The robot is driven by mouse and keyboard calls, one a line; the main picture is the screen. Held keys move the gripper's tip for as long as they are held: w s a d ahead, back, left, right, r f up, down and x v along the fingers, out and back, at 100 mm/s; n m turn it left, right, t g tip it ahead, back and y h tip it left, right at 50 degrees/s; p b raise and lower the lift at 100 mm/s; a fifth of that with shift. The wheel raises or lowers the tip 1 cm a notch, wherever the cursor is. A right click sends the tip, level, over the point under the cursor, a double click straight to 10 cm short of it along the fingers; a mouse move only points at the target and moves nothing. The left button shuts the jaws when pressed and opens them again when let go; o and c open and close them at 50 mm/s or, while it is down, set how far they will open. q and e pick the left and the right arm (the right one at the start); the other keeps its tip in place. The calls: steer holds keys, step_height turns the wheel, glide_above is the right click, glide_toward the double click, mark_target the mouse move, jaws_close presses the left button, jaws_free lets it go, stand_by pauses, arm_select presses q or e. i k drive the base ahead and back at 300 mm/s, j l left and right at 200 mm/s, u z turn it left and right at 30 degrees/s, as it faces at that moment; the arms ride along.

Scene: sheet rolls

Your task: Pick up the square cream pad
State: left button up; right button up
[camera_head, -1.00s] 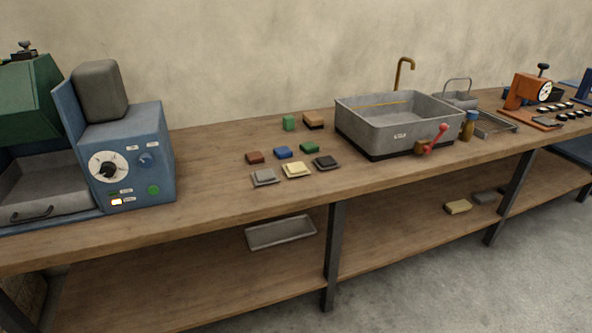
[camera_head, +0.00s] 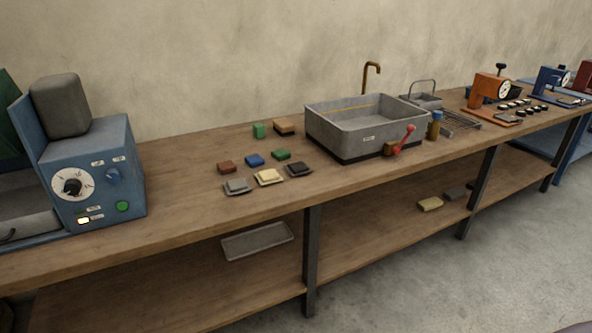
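The square cream pad (camera_head: 268,175) lies on the wooden bench top, near its front edge, on what looks like a thin base of similar colour. A grey pad (camera_head: 237,185) lies to its left and a black pad (camera_head: 298,169) to its right. A second cream-coloured block (camera_head: 430,204) lies on the lower shelf. Neither of my grippers shows in the head view.
Red, blue and green blocks (camera_head: 281,154) lie behind the pads. A grey basin (camera_head: 365,128) with a red lever stands to the right, a blue machine (camera_head: 98,170) to the left. An empty tray (camera_head: 257,241) lies on the lower shelf. Bare bench top (camera_head: 185,190) lies left of the pads.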

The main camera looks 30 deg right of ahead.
mark_target(265, 176)
steer(key=i+l, duration=0.15)
steer(key=l, duration=0.25)
steer(key=i+l, duration=0.1)
steer(key=l, duration=0.35)
steer(key=i+l, duration=0.15)
steer(key=l, duration=0.25)
steer(key=i+l+u, duration=0.1)
steer(key=l, duration=0.35)
steer(key=i+l, duration=0.15)
steer(key=l, duration=0.25)
steer(key=i+l, duration=0.15)
steer(key=l, duration=0.3)
